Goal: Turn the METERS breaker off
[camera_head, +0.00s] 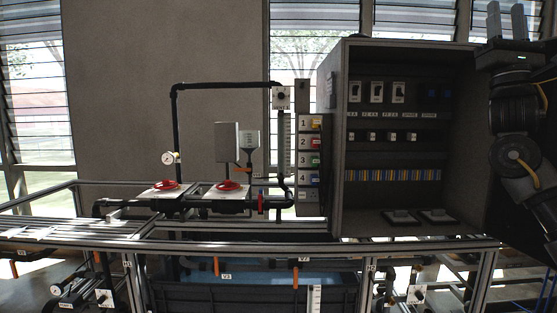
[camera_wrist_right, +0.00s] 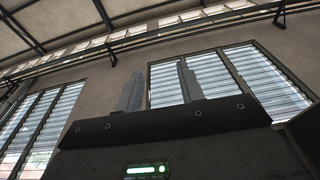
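An open dark cabinet (camera_head: 338,140) stands right of centre in the head view. My right gripper (camera_head: 506,20) is at the top right, right of the cabinet and apart from the breakers. Its fingers point up, spread and empty; the right wrist view shows the gap between them (camera_wrist_right: 160,90). My left gripper is out of view.
Smaller switches (camera_head: 382,136) and a terminal strip (camera_head: 392,175) sit below. Numbered buttons (camera_head: 309,141) line a panel left of the cabinet. Pipes with red handwheels (camera_head: 228,187) stand farther left. The space before the breakers looks clear.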

